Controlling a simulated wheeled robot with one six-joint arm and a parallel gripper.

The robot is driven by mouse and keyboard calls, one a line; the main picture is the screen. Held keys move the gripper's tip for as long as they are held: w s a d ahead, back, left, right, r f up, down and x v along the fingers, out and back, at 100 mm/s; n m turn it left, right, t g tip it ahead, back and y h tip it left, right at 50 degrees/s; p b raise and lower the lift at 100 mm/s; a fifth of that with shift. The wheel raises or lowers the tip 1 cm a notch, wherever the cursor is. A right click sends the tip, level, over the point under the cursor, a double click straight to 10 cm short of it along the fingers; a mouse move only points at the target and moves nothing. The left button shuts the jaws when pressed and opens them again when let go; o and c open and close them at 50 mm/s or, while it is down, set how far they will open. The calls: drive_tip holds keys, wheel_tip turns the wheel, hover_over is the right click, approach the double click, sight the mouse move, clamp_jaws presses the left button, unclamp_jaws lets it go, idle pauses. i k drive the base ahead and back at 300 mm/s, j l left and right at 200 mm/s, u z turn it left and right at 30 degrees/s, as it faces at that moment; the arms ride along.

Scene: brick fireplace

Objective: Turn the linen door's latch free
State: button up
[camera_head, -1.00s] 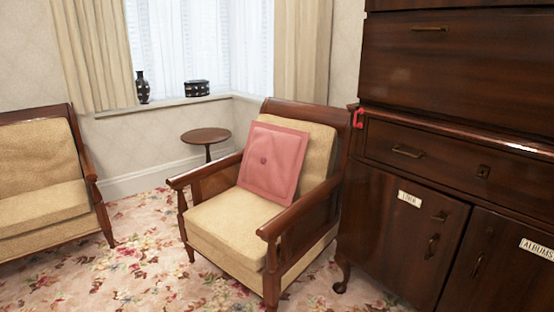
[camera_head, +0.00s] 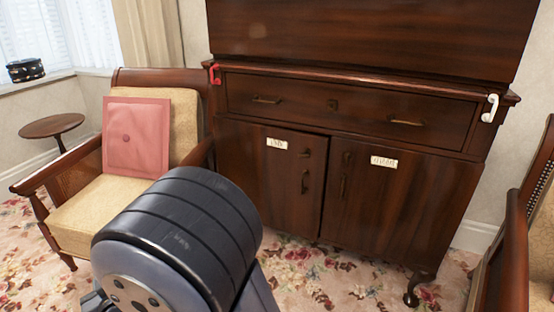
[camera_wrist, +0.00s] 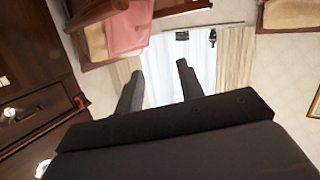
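The linen door (camera_head: 270,188) is the left lower door of the dark wooden cabinet, and it looks shut. Its white label (camera_head: 276,143) is small and blurred. Near its right edge sit a small latch-like fitting (camera_head: 306,154) and, below it, an upright handle (camera_head: 304,181). How the latch is turned is too small to tell. My gripper (camera_wrist: 160,78) shows in the wrist view with its two dark fingers apart and nothing between them. It points toward the window, away from the door. In the head view my arm hides the floor in front.
The albums door (camera_head: 390,205) is on the right, below a wide drawer (camera_head: 340,105). A red hook (camera_head: 215,74) and a white hook (camera_head: 490,107) hang at the cabinet's sides.

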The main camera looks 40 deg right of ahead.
sight(307, 151)
drive_tip(key=i+z, duration=0.55)
drive_tip(key=k+z, duration=0.1)
drive_tip(key=z, duration=1.25)
